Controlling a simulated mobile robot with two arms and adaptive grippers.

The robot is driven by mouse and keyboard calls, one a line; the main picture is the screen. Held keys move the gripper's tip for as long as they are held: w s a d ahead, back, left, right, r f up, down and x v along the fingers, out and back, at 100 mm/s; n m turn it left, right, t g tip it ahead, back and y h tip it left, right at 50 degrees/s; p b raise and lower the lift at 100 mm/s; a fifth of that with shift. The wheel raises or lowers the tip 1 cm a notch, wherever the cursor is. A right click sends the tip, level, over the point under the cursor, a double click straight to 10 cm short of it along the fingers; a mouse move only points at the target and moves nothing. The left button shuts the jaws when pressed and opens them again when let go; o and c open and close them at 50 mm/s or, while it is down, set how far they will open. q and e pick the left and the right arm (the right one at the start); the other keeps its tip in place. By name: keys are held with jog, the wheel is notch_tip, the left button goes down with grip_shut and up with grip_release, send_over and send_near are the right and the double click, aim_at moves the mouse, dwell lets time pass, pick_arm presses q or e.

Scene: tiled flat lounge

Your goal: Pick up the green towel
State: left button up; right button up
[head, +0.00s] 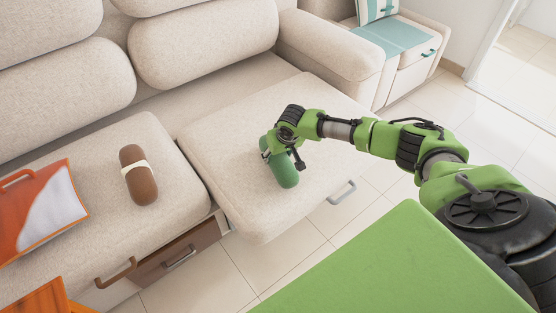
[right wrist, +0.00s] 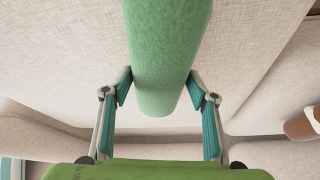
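The green towel (head: 286,174) is a rolled cylinder lying on the right seat cushion of the beige sofa. My right gripper (head: 282,150) is over the towel's upper part and hides some of it. In the right wrist view the towel (right wrist: 165,55) lies between the two fingers of the right gripper (right wrist: 160,85), one finger on each side. The fingers are spread; their tips are close to the towel's sides, and I cannot tell whether they touch. My left gripper is not in view.
A brown roll with a pale band (head: 139,178) lies on the left cushion (head: 100,215). An orange and white item (head: 45,212) is at the far left. A cushion edge with a metal handle (head: 342,192) faces the tiled floor. A green surface (head: 400,265) fills the lower right.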

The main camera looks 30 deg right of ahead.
jog(key=c, duration=0.7)
